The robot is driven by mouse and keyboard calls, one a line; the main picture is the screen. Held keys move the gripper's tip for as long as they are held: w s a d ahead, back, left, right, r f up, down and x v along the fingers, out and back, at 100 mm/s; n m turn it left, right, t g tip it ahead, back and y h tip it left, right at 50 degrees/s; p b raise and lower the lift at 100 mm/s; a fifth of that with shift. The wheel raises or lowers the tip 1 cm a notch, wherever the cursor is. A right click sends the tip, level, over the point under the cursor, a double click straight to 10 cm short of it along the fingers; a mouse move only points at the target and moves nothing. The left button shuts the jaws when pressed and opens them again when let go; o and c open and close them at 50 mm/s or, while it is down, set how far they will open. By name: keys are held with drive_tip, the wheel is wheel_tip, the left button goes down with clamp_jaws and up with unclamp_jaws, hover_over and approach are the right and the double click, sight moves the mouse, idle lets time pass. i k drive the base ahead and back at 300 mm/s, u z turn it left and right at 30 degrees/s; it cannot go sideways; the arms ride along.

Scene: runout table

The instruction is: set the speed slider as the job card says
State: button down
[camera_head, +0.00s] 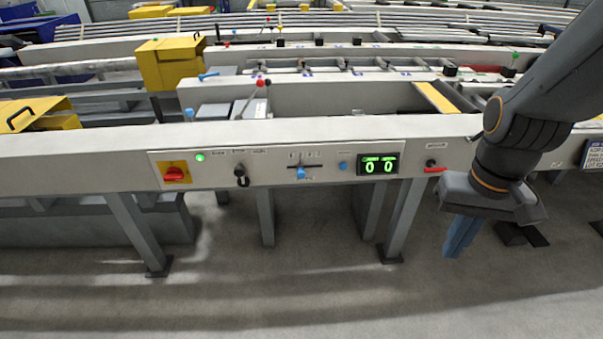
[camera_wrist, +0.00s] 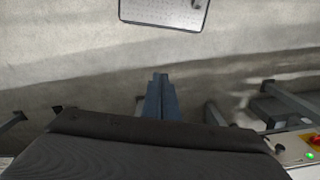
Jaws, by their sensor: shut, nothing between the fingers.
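The speed slider (camera_head: 300,173) has a blue knob on a dark horizontal slot with marks, in the middle of the white control panel (camera_head: 270,176) in the head view. The job card (camera_head: 594,154) hangs at the right edge of the head view, cut off, its text too small to read. My gripper (camera_head: 460,240) is shut and empty, with blue fingers pointing down. It is in front of the table, right of the panel and well apart from the slider. In the wrist view the gripper (camera_wrist: 160,97) points over bare floor.
The panel also carries a red rotary switch (camera_head: 174,174), a lit green lamp, a black selector (camera_head: 240,172), a blue button (camera_head: 343,166) and a green display (camera_head: 378,165) showing 0 0. A red lever (camera_head: 435,168) is near my gripper. Floor in front is clear.

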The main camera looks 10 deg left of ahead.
sight(300, 175)
drive_tip(key=z, duration=0.5)
drive_tip(key=k, duration=0.9)
drive_tip(key=u, duration=1.1)
drive_tip(key=i, duration=0.5)
drive_tip(key=z, duration=0.05)
